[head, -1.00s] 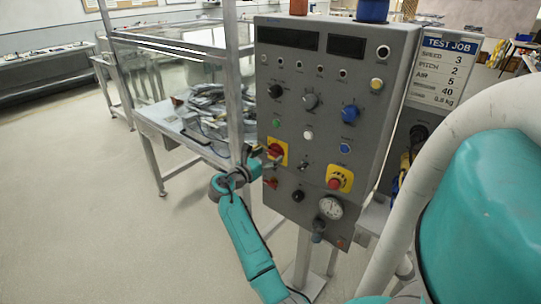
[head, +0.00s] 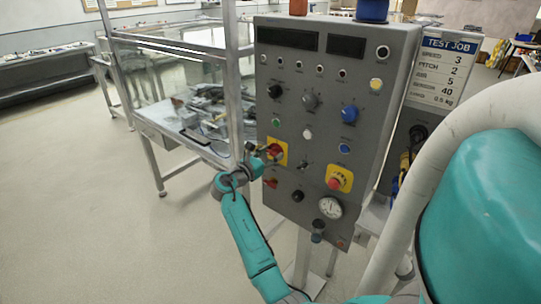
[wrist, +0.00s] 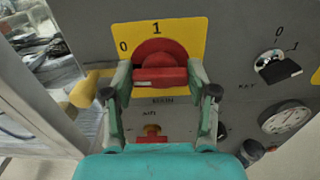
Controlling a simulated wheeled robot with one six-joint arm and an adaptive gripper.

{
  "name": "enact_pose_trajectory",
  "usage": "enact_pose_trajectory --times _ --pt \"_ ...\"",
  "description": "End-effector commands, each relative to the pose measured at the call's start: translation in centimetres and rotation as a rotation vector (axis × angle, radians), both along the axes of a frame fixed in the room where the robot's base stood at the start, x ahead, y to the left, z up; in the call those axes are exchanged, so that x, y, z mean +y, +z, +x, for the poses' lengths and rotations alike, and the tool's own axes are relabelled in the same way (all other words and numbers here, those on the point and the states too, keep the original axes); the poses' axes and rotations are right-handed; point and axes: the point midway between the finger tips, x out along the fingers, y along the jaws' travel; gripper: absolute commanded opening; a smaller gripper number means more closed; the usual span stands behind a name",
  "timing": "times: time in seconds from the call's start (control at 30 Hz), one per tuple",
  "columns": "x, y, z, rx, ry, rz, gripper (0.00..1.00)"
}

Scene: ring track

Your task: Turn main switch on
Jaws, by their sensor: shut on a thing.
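The main switch (head: 279,150) is a red rotary knob on a yellow plate, at the lower left of the grey control panel. In the wrist view its red handle (wrist: 160,77) lies as a horizontal bar under the plate marks 0, at left, and 1, at top. My gripper (wrist: 160,70) is shut on the handle, one finger at each end of the bar. In the head view my gripper (head: 263,156) reaches the switch from the left and hides part of it. Which mark the knob points to is hard to tell.
Below the switch is a smaller red control (head: 270,183). A red emergency stop (head: 334,184) on yellow, a pressure gauge (head: 330,208) and a key switch (wrist: 277,68) are to the right. A metal-framed cage (head: 180,140) stands left of the panel. The floor at left is clear.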

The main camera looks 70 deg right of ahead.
Motion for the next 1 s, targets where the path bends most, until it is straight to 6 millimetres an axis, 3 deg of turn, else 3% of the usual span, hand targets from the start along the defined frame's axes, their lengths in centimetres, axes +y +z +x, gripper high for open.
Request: enact_pose_trajectory --times 0.27,1.0 --pt "0.01 0.0 -0.06 -0.136 0.0 -0.043 0.23" --pt "0.09 -0.14 -0.28 -0.795 0.0 -0.252 0.23"
